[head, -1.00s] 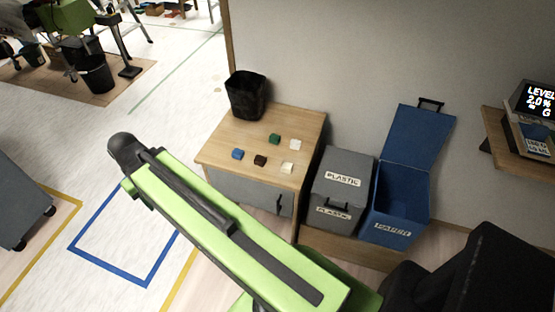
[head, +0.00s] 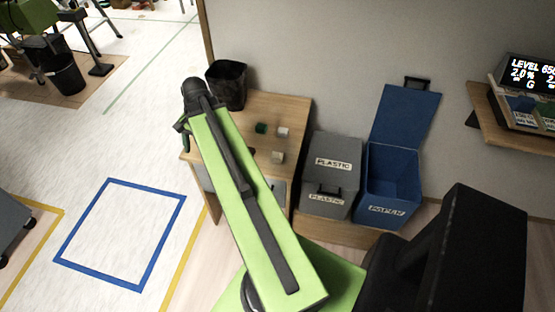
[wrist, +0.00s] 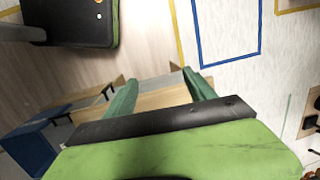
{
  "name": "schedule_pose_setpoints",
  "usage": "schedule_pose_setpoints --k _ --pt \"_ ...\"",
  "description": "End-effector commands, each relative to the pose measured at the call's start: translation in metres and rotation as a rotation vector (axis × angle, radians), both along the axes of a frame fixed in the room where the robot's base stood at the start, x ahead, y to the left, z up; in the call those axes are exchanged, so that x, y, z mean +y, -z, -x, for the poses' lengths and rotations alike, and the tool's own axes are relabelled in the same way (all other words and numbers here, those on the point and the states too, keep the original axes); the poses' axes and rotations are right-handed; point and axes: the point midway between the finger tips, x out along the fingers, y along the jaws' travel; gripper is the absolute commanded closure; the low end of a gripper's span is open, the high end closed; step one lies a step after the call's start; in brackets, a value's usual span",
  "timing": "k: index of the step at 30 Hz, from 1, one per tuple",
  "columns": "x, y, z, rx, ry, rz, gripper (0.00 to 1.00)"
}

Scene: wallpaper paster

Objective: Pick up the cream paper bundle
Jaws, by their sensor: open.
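The cream paper bundle (head: 278,157) is a small pale block on the wooden top of the cabinet (head: 300,110), near its front right, just right of my arm in the head view. I cannot make it out in the wrist view. My gripper (wrist: 160,77) is open, with two green fingers spread wide and nothing seen between them but cabinet and floor. In the head view it is mostly hidden behind my arm, at the cabinet's left side, apart from the cream bundle.
A green block (head: 261,128) and a white block (head: 283,132) lie close behind the cream one. A black bin (head: 227,84) stands at the cabinet's back left. A grey plastic bin (head: 331,170) and an open blue paper bin (head: 392,180) stand to the right.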

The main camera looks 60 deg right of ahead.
Motion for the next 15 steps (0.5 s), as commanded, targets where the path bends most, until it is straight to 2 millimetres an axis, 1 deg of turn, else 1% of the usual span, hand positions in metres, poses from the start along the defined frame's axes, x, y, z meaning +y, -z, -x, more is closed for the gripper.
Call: schedule_pose_setpoints --k 1,2,3,5,6,8,9,10,12,15 --pt "-0.046 0.006 0.022 0.001 0.196 -0.031 0.36" --pt "-0.068 0.007 0.036 0.002 0.313 -0.053 0.36" --pt "-0.098 0.008 0.056 0.002 0.469 -0.082 0.36" --pt "-0.139 0.009 0.088 0.002 0.694 -0.127 0.36" --pt "-0.163 0.01 0.111 0.002 0.837 -0.157 0.36" --pt "-0.194 0.011 0.145 -0.001 1.029 -0.202 0.36" --pt "-0.211 0.011 0.165 -0.003 1.142 -0.23 0.36" --pt "-0.222 0.011 0.18 -0.003 1.218 -0.249 0.36" --pt "-0.241 0.011 0.207 -0.006 1.36 -0.287 0.36" --pt "-0.256 0.01 0.232 -0.009 1.483 -0.322 0.36"
